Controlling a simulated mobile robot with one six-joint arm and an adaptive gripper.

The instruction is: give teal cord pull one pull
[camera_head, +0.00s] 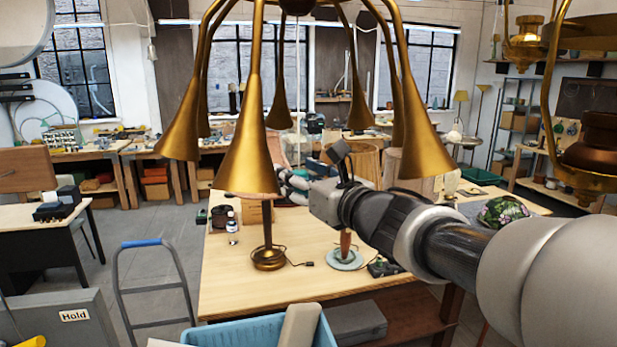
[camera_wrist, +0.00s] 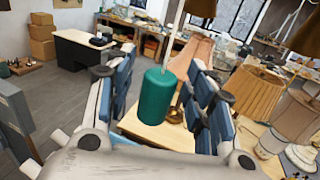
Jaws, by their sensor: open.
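The teal cord pull (camera_wrist: 157,96) is a cylinder hanging upright from a thin pale cord (camera_wrist: 175,35) in the wrist view. It appears between the two blue-padded fingers of my gripper (camera_wrist: 165,92), with bare space showing on both sides. My gripper is open and not closed on it. I cannot tell how deep between the fingers the pull sits. In the head view my gripper (camera_head: 288,184) is above the workbench, partly behind a brass lamp cone, and I cannot make out the pull there.
A brass lamp with several cone arms (camera_head: 252,150) hangs close in front. The wooden workbench (camera_head: 240,295) holds a brass lamp base (camera_head: 268,258), a small bottle (camera_head: 232,228) and a patterned shade (camera_head: 502,211). A pleated shade (camera_wrist: 253,90) stands right of my fingers. A blue crate (camera_head: 255,331) is in front.

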